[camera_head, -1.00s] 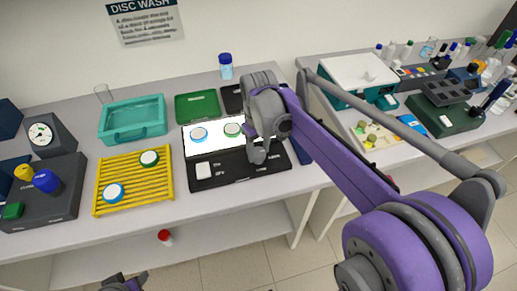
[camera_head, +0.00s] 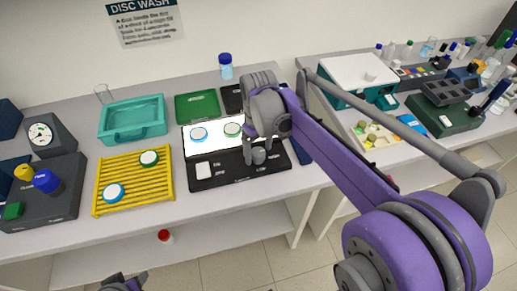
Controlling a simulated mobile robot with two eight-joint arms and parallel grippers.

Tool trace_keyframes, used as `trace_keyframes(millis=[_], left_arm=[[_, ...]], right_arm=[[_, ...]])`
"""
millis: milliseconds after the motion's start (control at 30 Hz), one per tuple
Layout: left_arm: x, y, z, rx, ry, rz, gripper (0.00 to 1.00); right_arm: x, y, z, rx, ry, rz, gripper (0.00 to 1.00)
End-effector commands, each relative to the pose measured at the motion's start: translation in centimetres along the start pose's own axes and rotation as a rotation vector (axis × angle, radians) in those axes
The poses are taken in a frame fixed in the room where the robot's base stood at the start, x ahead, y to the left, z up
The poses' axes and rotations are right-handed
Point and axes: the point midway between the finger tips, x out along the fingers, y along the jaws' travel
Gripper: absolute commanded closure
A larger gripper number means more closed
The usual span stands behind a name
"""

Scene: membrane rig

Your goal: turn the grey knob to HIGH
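The grey knob (camera_head: 259,156) stands on the black front panel of the light box (camera_head: 222,176), right of a white switch. My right gripper (camera_head: 260,152) is at the knob, pointing down. Its fingers look spread apart, one to the left of the knob and one to the right and behind. I cannot tell whether they touch it. The arm hides the panel's back right part, and the labels are too small to read. My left gripper (camera_head: 126,285) shows only in part at the bottom edge, and its fingers are unclear.
Two discs lie on the lit white plate (camera_head: 214,146). A yellow rack (camera_head: 168,186) with two more discs is to the left, with a teal tray (camera_head: 132,137) behind it. A green tray (camera_head: 197,95) is behind the light box. The bench front is clear.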

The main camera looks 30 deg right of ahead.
Motion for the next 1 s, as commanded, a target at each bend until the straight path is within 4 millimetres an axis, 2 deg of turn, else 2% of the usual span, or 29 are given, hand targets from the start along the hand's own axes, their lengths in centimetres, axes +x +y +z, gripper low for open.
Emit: trace_keyframes(millis=[267, 700, 833, 1000], left_arm=[[-0.1, 0.0, -0.1, 0.000, 0.001, 0.000, 0.50], [-0.6, 0.0, -0.6, 0.000, 0.005, 0.000, 0.50], [-0.7, 0.0, -0.7, 0.000, 0.006, 0.000, 0.50], [-0.7, 0.0, -0.7, 0.000, 0.006, 0.000, 0.50]], right_arm=[[-0.7, 0.0, 0.0, 0.001, 0.000, 0.000, 0.16], [-8.9, 0.0, 0.0, 0.001, 0.000, 0.000, 0.16], [-10.3, 0.0, 0.0, 0.000, 0.000, 0.000, 0.16], [-10.8, 0.0, 0.0, 0.000, 0.000, 0.000, 0.16]])
